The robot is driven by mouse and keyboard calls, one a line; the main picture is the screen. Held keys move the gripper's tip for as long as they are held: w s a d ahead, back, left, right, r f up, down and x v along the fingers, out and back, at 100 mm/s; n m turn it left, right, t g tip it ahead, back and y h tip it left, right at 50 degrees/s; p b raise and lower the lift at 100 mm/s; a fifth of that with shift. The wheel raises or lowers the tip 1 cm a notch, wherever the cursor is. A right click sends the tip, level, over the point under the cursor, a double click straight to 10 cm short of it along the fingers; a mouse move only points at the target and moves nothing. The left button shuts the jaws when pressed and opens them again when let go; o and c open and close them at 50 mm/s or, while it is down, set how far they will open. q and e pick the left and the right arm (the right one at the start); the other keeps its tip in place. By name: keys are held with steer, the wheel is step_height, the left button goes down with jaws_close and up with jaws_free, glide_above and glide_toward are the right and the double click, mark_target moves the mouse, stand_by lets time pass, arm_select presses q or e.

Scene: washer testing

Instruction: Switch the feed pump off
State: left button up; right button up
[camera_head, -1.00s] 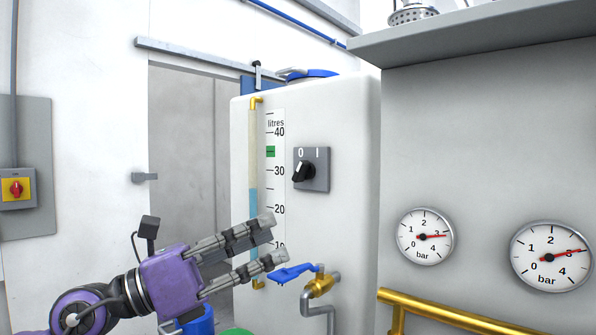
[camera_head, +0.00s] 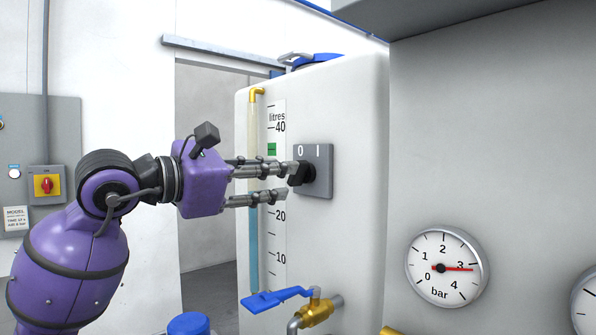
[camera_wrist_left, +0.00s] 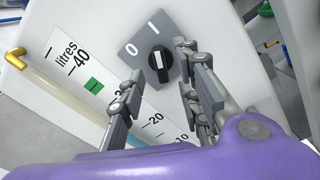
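The rotary switch (camera_head: 306,174) is a black knob on a grey plate (camera_head: 319,187) marked 0 and I, mounted on the white tank (camera_head: 355,230). In the left wrist view the knob (camera_wrist_left: 160,63) has a white pointer line that seems directed towards the I mark. My left gripper (camera_head: 289,181) is open, with its fingertips at the knob. In the left wrist view its fingers (camera_wrist_left: 160,65) lie on either side of the knob, with gaps visible. Whether a fingertip touches it cannot be told. My right gripper is not in view.
A sight tube (camera_head: 254,180) and litre scale (camera_head: 277,230) run beside the switch. Below is a blue-handled valve (camera_head: 282,298). A pressure gauge (camera_head: 446,267) is on the right panel. A red-yellow switch (camera_head: 47,185) is on the left wall. A grey shelf (camera_head: 450,15) overhangs at upper right.

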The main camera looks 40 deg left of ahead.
mark_target(293, 181)
arm_select(q)
steer(key=w, duration=0.5)
steer(key=shift+w+d, duration=0.15)
steer(key=shift+d, duration=0.1)
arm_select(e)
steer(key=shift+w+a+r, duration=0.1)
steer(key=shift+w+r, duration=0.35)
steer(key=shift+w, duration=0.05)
arm_select(q)
jaws_close()
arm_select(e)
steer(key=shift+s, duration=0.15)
